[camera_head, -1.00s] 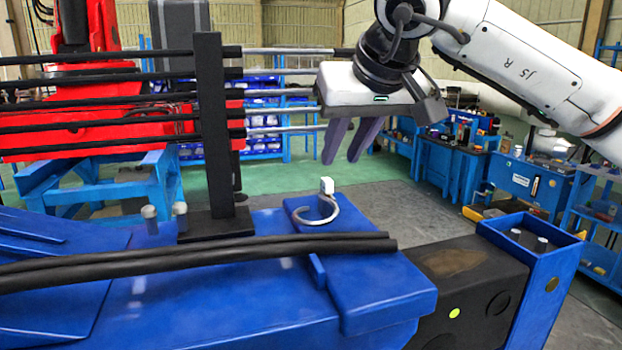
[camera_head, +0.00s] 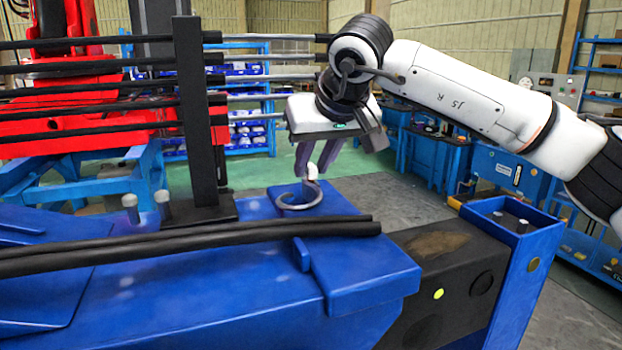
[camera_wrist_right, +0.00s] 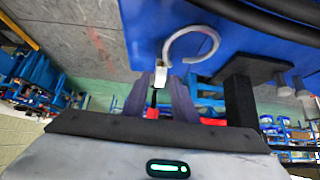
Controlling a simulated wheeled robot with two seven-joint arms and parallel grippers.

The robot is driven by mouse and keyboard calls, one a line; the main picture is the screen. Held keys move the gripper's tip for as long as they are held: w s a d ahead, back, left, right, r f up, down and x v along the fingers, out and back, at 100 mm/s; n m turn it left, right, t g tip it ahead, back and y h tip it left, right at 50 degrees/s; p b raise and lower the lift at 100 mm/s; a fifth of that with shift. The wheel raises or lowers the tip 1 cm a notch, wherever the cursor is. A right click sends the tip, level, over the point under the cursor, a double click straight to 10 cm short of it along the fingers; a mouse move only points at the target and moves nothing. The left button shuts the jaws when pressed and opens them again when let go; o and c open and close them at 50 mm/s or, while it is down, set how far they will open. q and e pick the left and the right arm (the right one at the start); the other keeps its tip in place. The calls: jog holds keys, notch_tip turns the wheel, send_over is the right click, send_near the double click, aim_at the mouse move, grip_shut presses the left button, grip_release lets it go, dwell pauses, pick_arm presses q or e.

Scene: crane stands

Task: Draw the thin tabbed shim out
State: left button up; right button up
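The thin tabbed shim is a grey, C-shaped flat ring (camera_head: 299,198) with a small white tab (camera_head: 312,172) standing up at its far side. It sits on the blue block at the machine's edge, and its open curve also shows in the right wrist view (camera_wrist_right: 192,46). My right gripper (camera_head: 311,165) is over the shim with its purple fingers pointing down. In the wrist view the fingers are apart, one on each side of the white tab (camera_wrist_right: 161,75), with gaps visible. My left gripper is not in view.
Black hoses (camera_head: 190,241) run across the blue machine body (camera_head: 200,290), in front of the shim. A black upright post (camera_head: 196,115) carrying several horizontal rods stands left of my gripper. A blue open box (camera_head: 515,220) is at the right.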

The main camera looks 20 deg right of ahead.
aim_at(313, 167)
grip_shut()
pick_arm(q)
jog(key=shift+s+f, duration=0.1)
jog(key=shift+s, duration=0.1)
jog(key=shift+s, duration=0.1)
pick_arm(e)
jog(key=shift+r, duration=0.1)
jog(key=shift+r+p, duration=1.15)
jog(key=shift+p, duration=0.15)
jog(key=shift+r+p, duration=0.35)
jog(key=shift+r, duration=0.65)
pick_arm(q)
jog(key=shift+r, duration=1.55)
pick_arm(e)
jog(key=shift+r, duration=1)
